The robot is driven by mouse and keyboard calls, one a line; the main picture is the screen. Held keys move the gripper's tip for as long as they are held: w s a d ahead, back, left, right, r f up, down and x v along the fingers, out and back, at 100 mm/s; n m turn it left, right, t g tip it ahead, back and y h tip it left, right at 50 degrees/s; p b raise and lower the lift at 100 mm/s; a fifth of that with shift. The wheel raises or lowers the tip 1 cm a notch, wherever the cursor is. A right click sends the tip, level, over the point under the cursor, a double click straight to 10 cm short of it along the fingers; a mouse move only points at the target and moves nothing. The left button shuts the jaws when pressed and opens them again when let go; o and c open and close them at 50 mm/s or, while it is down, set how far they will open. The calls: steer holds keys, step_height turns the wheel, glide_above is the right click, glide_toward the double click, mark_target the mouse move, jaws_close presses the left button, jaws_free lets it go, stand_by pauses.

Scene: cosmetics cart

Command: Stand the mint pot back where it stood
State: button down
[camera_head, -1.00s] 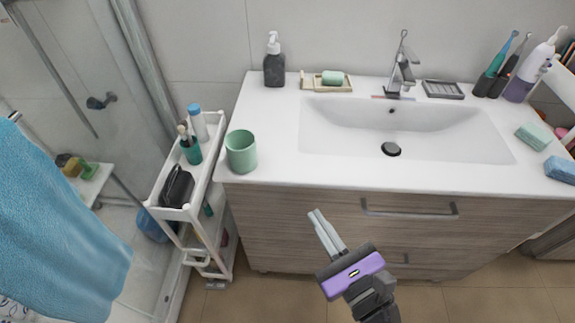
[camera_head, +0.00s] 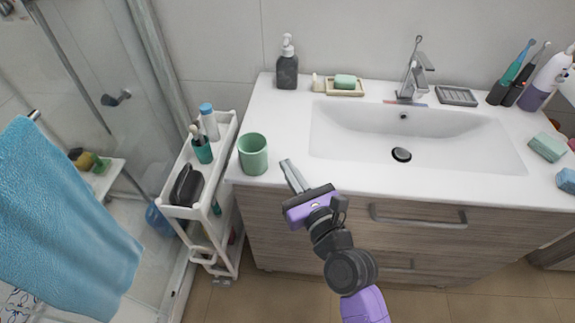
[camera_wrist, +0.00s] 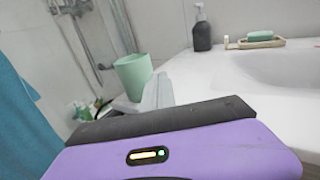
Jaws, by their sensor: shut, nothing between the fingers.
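The mint pot (camera_head: 253,154), a plain pale green cup, stands upright on the white counter (camera_head: 275,118) at its front left corner. In the wrist view the mint pot (camera_wrist: 133,76) is just left of and beyond my fingers. My gripper (camera_head: 287,169) is shut and empty, to the right of the mint pot near the counter's front edge. Its fingers point up and to the left, with a small gap between them and the pot in the head view. The wrist view also shows my gripper (camera_wrist: 158,92).
A white cart (camera_head: 219,163) stands left of the counter, holding a teal brush cup (camera_head: 202,151), a blue-capped bottle (camera_head: 209,122) and a black bag (camera_head: 186,185). A dark soap dispenser (camera_head: 287,66) and a soap dish (camera_head: 345,87) stand behind. The counter between them and the pot is clear.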

steer(key=shift+x, duration=0.8)
steer(key=shift+a, duration=0.15)
steer(key=p+x, duration=0.1)
steer(key=x, duration=0.3)
steer(key=shift+w+a, duration=0.2)
steer(key=shift+w, duration=0.15)
steer(key=shift+s+d, duration=0.1)
steer(key=shift+s, duration=0.05)
steer(key=shift+s+d, duration=0.35)
steer(key=shift+d, duration=0.05)
steer(key=shift+s, duration=0.1)
